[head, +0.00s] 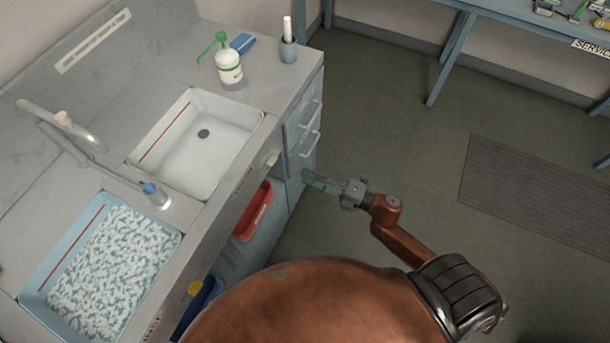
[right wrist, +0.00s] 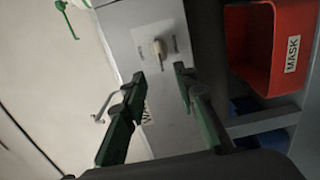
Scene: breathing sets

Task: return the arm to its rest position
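My right gripper (head: 308,180) reaches in from the lower right in the head view. It is in front of the counter's cabinet side, over the floor. In the right wrist view its two green-padded fingers (right wrist: 160,78) stand apart with nothing between them. The same knob (head: 272,158) shows on the counter front in the head view. My left gripper is not in view.
The counter holds an empty white basin (head: 215,152) and a blue basin (head: 168,240) of foamy water. A green-topped bottle (head: 229,68) and a cup (head: 288,50) stand behind. A red bin (head: 266,205), labelled MASK in the wrist view (right wrist: 262,50), sits below.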

